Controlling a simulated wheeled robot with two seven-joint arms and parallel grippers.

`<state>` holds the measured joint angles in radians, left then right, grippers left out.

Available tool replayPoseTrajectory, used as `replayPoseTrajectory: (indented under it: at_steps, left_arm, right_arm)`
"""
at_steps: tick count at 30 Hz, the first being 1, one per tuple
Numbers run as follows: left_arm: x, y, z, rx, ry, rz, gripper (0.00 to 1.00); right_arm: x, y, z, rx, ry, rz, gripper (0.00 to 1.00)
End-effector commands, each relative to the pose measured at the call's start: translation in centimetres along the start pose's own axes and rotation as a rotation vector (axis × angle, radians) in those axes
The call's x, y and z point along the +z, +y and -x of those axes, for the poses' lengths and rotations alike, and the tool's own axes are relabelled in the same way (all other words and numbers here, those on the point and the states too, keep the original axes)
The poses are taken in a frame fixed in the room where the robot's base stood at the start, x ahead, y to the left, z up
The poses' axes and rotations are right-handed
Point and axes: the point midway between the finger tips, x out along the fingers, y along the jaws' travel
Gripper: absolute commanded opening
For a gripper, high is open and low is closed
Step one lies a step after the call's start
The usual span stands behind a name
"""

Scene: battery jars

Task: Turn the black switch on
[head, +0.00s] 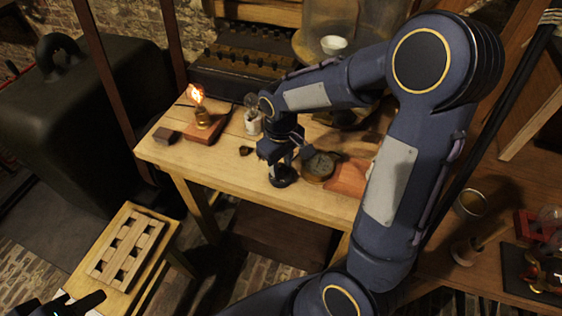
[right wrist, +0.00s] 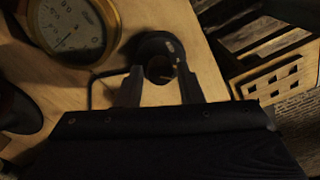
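The black switch (head: 283,178) is a small round black piece on the wooden table, near its front edge. In the right wrist view the switch (right wrist: 150,45) shows as a dark ring with a brownish middle. My right gripper (head: 285,165) is directly above it, pointing down. In the right wrist view the right gripper's fingers (right wrist: 160,80) are apart, one on each side of the switch's near part; I cannot tell whether they touch it. My left gripper (head: 80,304) shows only partly at the bottom left corner, away from the table; its fingertips are unclear.
A brass gauge (head: 320,167) stands close to the right of the switch. A lit bulb on a wooden base (head: 205,133), a white jar (head: 253,124) and a small dark block (head: 166,135) are on the table (head: 225,165).

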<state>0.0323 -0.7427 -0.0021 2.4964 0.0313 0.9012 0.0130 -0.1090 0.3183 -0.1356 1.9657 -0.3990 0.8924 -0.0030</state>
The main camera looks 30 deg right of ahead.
Motion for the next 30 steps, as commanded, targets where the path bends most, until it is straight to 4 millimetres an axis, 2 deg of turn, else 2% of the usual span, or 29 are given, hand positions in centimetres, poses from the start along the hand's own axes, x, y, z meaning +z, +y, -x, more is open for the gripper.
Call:
replayPoseTrajectory:
  at_steps: [1,3,13,24,30]
  left_arm:
    - [0.0,0.0,0.0,0.000,0.000,0.000,0.36]
    - [0.0,0.0,0.0,0.000,0.000,0.000,0.36]
    - [0.0,0.0,0.1,0.000,0.000,0.000,0.36]
    - [-0.2,0.2,0.5,0.000,0.000,0.000,0.36]
    - [-0.3,0.2,0.5,0.000,0.000,0.000,0.36]
  right_arm:
    - [0.0,0.0,0.0,0.000,0.000,0.000,0.41]
    - [0.0,0.0,0.0,0.000,0.000,0.001,0.48]
    - [0.0,0.0,0.4,0.000,0.001,0.002,0.48]
    - [-0.1,0.0,6.3,0.001,0.004,0.002,0.48]
    - [0.0,0.0,7.8,0.000,0.002,0.001,0.48]
